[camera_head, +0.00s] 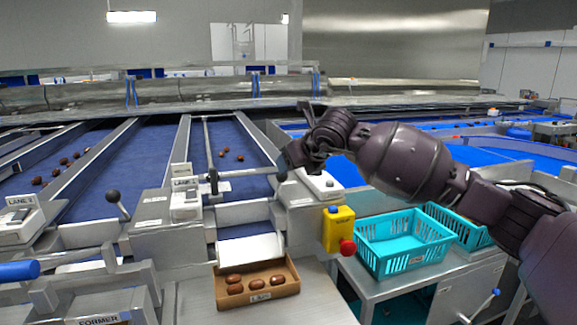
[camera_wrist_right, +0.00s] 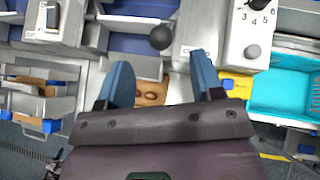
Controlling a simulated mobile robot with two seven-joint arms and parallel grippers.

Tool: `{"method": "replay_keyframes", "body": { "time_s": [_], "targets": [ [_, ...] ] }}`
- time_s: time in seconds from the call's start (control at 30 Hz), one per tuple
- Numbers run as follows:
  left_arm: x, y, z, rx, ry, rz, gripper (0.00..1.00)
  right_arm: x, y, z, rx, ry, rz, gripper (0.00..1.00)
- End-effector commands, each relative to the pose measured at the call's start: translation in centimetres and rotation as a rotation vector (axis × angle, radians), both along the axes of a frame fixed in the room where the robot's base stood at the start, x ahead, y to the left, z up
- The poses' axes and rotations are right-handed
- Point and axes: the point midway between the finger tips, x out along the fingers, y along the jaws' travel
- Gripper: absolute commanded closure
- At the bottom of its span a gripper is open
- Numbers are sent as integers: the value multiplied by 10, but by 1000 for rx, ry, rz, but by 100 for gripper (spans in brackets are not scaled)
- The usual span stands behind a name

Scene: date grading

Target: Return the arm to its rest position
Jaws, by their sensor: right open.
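My right arm comes in from the right of the head view. Its gripper (camera_head: 292,160) hangs over the lane machinery near the middle. In the right wrist view the two blue fingers of this gripper (camera_wrist_right: 161,68) are apart with nothing held between them. A round black knob (camera_wrist_right: 161,37) shows just beyond the fingertips in that view. It also appears close below the gripper in the head view (camera_head: 281,175); whether they touch I cannot tell. My left gripper is not in view.
A cardboard tray (camera_head: 226,298) with several brown dates stands on the front metal surface. A yellow box with a red button (camera_head: 347,247) and teal crates (camera_head: 405,262) are below my right arm. Another black-knobbed lever (camera_head: 113,197) stands left. Blue belts (camera_head: 150,155) carry dates behind.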

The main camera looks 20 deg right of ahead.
Motion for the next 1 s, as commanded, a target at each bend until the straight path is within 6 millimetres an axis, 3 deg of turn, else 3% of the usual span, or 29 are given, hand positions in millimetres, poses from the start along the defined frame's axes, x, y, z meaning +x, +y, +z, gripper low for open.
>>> {"method": "replay_keyframes", "body": {
  "time_s": [0.67, 0.77, 0.83, 1.0],
  "targets": [
    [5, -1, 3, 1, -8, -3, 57, -10, 0, 4, 7, 3, 7, 40],
    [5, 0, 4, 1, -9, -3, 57, -15, 14, -10, 56, 18, 55, 40],
    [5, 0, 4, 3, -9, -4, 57, -25, 34, -28, 134, 39, 120, 40],
    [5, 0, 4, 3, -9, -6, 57, -70, 98, -70, 480, 91, 319, 40]
  ]
}}
